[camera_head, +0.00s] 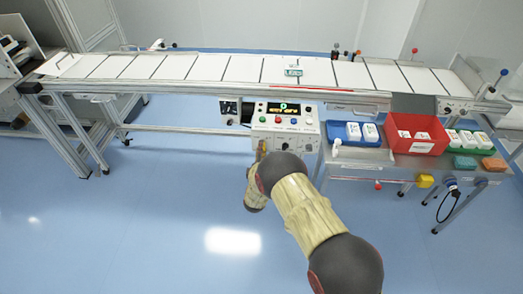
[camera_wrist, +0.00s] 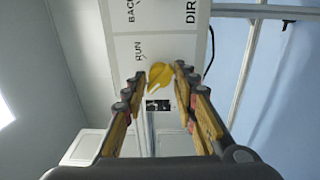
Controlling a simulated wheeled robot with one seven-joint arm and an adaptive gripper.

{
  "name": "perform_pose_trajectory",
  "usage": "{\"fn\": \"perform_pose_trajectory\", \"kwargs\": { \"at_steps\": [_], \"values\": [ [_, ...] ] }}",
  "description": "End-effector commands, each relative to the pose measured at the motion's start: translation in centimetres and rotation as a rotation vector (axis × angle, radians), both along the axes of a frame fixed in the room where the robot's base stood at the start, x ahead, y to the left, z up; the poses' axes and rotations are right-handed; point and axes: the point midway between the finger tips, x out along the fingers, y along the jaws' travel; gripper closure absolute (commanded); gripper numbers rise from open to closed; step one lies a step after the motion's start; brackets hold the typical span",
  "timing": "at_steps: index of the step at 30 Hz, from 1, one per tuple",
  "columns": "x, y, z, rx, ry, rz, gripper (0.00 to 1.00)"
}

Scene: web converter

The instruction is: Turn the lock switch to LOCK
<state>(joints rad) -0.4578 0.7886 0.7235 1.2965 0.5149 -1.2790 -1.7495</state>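The control box (camera_head: 285,120) is white with a lit display and several coloured buttons, and it hangs under the conveyor. A yellow switch knob (camera_wrist: 159,74) sits below RUN. My gripper (camera_wrist: 160,76) is open, with one fingertip on each side of the knob and small gaps showing. I cannot tell whether either finger touches it. In the head view my gripper (camera_head: 262,147) is at the box's lower left front, partly hidden by my arm. No LOCK label is readable.
The conveyor (camera_head: 215,68) runs above the box. A side table (camera_head: 365,158) at right holds a blue bin (camera_head: 352,143), a red bin (camera_head: 416,147) and a green tray (camera_head: 470,151). A dark fitting (camera_wrist: 157,105) lies beyond the knob. Blue floor is free at left.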

Motion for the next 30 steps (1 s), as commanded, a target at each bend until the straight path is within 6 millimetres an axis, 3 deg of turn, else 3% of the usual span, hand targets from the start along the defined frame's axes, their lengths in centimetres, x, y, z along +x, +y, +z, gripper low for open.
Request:
{"fn": "perform_pose_trajectory", "kwargs": {
  "at_steps": [6, 17, 20, 30],
  "values": [
    [0.0, 0.2, 0.1, 0.002, -0.002, 0.003, 0.60],
    [-0.5, 0.1, 0.0, 0.001, 0.000, 0.001, 0.60],
    [-1.6, 0.2, 0.0, 0.001, 0.000, 0.002, 0.60],
    [-8.3, 0.5, 0.0, 0.001, 0.001, 0.004, 0.60]
  ]
}}
